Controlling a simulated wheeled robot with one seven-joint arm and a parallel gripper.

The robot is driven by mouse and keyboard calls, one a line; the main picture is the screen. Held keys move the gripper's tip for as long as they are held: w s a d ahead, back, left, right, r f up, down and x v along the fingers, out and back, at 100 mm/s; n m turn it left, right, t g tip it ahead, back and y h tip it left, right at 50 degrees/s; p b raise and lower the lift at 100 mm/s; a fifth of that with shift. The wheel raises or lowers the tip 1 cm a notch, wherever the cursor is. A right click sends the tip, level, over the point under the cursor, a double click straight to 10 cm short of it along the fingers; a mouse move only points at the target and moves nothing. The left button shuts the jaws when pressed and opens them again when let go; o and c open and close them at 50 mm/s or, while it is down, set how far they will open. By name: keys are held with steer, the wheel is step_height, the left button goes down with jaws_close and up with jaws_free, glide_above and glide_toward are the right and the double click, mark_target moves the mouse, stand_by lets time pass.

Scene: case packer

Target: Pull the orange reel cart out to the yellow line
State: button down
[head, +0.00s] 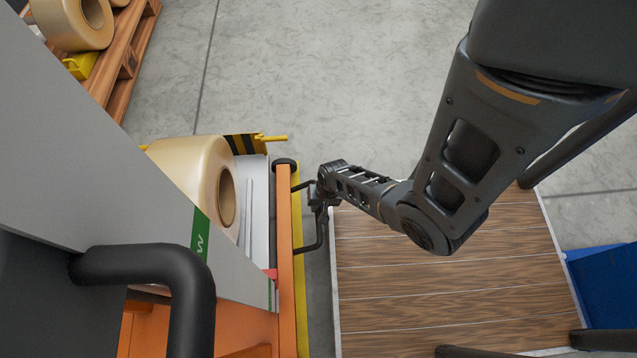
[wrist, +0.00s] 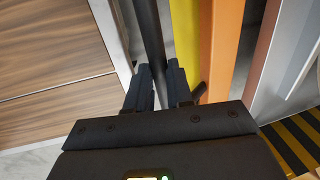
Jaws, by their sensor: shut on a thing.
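The orange reel cart (head: 285,240) stands at the left of the head view, partly hidden by a grey machine panel.
A wood-planked platform (head: 440,280) with a pale edge lies right of the cart, across a narrow strip of floor. A wooden pallet with reels (head: 125,55) stands at top left. A blue box (head: 600,285) is at far right. Grey floor (head: 300,70) is clear above.

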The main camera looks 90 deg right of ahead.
steer(key=c, duration=1)
jaws_free()
steer(key=shift+s, duration=0.1)
